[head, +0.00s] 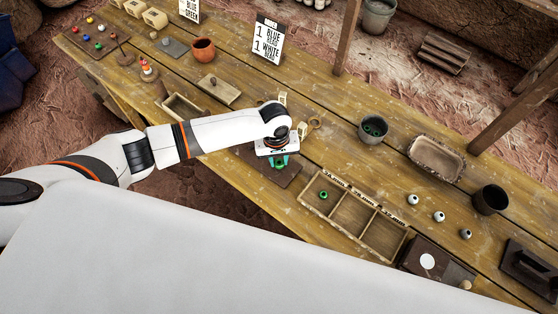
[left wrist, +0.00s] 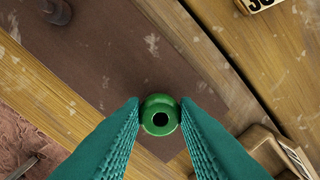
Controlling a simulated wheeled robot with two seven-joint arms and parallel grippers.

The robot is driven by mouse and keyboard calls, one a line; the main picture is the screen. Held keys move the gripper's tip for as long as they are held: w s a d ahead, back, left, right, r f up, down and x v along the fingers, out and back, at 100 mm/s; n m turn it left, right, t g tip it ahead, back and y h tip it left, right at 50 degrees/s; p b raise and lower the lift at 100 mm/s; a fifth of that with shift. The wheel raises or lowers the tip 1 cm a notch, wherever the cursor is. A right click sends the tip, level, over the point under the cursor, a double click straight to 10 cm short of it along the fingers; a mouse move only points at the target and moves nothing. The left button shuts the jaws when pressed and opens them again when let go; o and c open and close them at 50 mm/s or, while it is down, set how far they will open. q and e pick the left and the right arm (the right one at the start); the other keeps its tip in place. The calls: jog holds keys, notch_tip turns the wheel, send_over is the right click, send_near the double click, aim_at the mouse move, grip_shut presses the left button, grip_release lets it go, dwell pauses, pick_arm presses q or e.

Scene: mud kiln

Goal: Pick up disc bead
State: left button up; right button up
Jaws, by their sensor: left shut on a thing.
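My left gripper (head: 280,163) is over the brown mat (head: 292,180) near the middle of the table. In the left wrist view its teal fingertips (left wrist: 160,108) are shut on a green bead (left wrist: 160,118), one finger on each side, with the bead's dark hole facing the camera. Another green bead (head: 323,195) lies in the left compartment of the wooden divided tray (head: 342,229). My right gripper is not in view.
A dark cup (head: 373,130) holding green pieces stands right of the gripper. White beads (head: 439,216) lie before another dark cup (head: 490,200). A rough tray (head: 436,158) sits behind. A sign (head: 267,40) stands farther back, near a clay pot (head: 203,50).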

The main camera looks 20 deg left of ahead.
pick_arm(q)
notch_tip(320, 180, up, 10)
jog(key=b, duration=0.1)
dwell(0.4)
jog(key=shift+r, duration=0.1)
jog(key=shift+r+p, duration=0.4)
jog(key=shift+p, duration=0.55)
